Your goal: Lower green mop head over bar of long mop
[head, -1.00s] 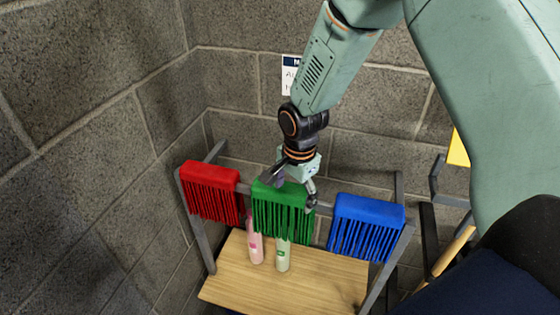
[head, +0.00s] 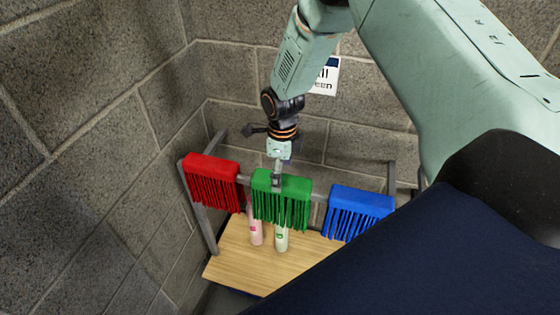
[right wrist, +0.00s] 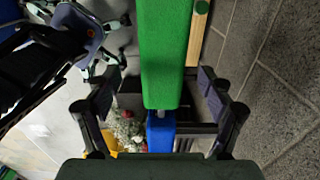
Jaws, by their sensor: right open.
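The green mop head (head: 281,187) hangs in the middle of a grey rack bar (head: 319,195), with strands down. My right gripper (head: 277,180) is just above and at it, pointing down. In the right wrist view the green block (right wrist: 166,50) lies between the open fingers of my right gripper (right wrist: 163,86), with gaps on both sides. I cannot tell whether a finger touches it. I cannot make out the long mop or its bar for certain. My left gripper is not in view.
A red mop head (head: 212,169) hangs to the left and a blue mop head (head: 360,201) to the right. Below, a pink bottle (head: 255,232) and a pale bottle (head: 281,240) stand on a wooden shelf (head: 240,268). Block walls (head: 80,160) close in behind and left.

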